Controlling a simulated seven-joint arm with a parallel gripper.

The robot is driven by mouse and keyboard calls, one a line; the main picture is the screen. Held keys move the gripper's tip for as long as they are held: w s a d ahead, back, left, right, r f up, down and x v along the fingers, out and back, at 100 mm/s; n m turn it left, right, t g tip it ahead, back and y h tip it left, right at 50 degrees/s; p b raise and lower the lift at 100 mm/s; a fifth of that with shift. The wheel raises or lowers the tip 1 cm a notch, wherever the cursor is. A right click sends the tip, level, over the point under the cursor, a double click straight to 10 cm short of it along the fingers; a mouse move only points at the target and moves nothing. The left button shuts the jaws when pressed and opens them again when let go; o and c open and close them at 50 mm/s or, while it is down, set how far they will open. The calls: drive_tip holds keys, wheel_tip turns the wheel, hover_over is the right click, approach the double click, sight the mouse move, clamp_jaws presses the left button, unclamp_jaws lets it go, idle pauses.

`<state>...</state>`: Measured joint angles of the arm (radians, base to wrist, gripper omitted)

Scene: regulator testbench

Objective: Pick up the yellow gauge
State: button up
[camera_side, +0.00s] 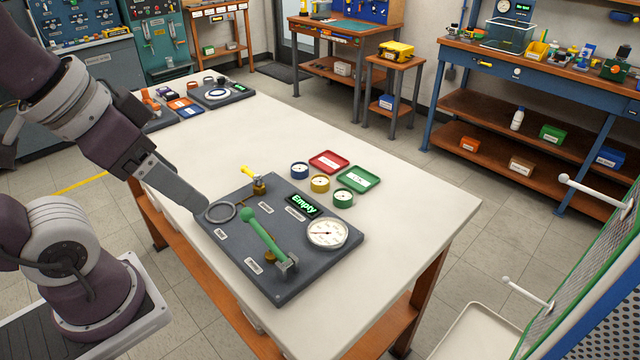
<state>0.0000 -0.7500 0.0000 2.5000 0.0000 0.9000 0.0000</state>
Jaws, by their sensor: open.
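The yellow gauge (320,183) is a small round gauge with a yellow rim and a pale face. It lies on the white table (400,215), between a blue gauge (300,170) and a green gauge (343,197). My gripper (203,207) is over the left part of the dark test board, beside a grey ring, well to the left of the yellow gauge and apart from it. It is open, with no object seen in it. One finger shows clearly; the other is hidden.
The dark board (282,287) carries a green lever (262,235), a large white dial (327,233), a yellow-handled valve (257,180) and an "Empty" display (304,205). A red tray (329,161) and a green tray (359,179) lie behind the small gauges. The table's right side is clear.

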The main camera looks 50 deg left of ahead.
drive_tip(key=shift+w, duration=0.1)
drive_tip(key=w+a+r+n+g+h, duration=0.15)
drive_tip(key=w+r+n, duration=0.25)
drive_tip(key=w, duration=0.7)
drive_tip(key=n+g+y, duration=0.2)
drive_tip(key=n+g, duration=0.2)
drive_tip(key=n, duration=0.3)
hover_over(320, 179)
drive_tip(key=d, duration=0.1)
drive_tip(key=shift+h, duration=0.25)
drive_tip(key=f, duration=2.3)
drive_tip(key=shift+w+f, duration=0.2)
drive_tip(key=shift+f, duration=0.05)
drive_tip(key=f, duration=0.6)
drive_tip(key=shift+s+a+f, duration=0.25)
drive_tip(key=shift+a+f, duration=0.05)
drive_tip(key=shift+a, duration=0.1)
drive_tip(key=shift+c, duration=0.4)
clamp_jaws()
